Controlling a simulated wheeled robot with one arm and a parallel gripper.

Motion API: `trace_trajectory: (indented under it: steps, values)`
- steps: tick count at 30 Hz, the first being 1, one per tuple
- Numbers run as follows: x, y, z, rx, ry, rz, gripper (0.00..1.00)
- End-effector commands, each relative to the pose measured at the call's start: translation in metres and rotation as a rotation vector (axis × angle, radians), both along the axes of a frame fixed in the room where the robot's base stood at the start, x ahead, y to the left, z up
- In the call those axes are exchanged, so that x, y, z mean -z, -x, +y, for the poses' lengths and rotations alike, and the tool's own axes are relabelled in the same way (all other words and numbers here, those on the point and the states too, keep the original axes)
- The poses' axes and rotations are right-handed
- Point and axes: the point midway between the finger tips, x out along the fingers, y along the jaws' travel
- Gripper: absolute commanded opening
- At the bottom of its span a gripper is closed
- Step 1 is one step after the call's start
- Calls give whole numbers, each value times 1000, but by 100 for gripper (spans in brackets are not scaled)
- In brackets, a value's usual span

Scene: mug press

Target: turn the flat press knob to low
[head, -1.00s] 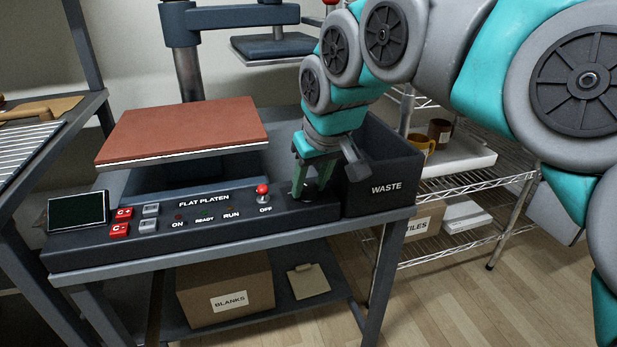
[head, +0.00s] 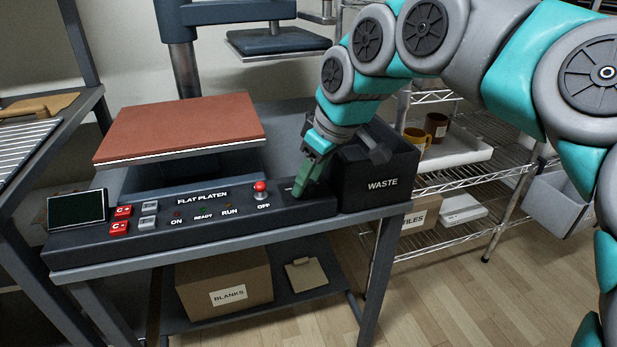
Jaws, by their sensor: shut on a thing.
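The flat press (head: 180,130) stands on the bench with its reddish-brown platen on top and a dark control panel (head: 120,240) in front. My gripper (head: 303,188) points down at the right end of the panel, right of the red-topped OFF switch (head: 260,190). Its green fingers are close together, shut on the press knob, which they mostly hide. The knob's pointer and setting cannot be read. My gripper is tilted, its tips toward the lower left.
The black WASTE bin (head: 380,180) stands just right of my gripper. A small screen (head: 77,209) and red and grey buttons sit on the panel's left. A wire rack (head: 470,185) with mugs is at the right. A BLANKS box (head: 225,280) is below.

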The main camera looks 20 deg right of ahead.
Motion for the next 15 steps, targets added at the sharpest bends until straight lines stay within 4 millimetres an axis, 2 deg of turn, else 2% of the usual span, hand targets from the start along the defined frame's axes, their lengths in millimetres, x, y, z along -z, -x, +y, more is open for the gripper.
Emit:
trace_trajectory:
  steps: [7, 8, 15]
  values:
    - [0, 0, 0, -1, 1, 1, 0]
    - [0, 0, 0, -1, 1, 1, 47]
    - [0, 0, 0, 0, 1, 1, 74]
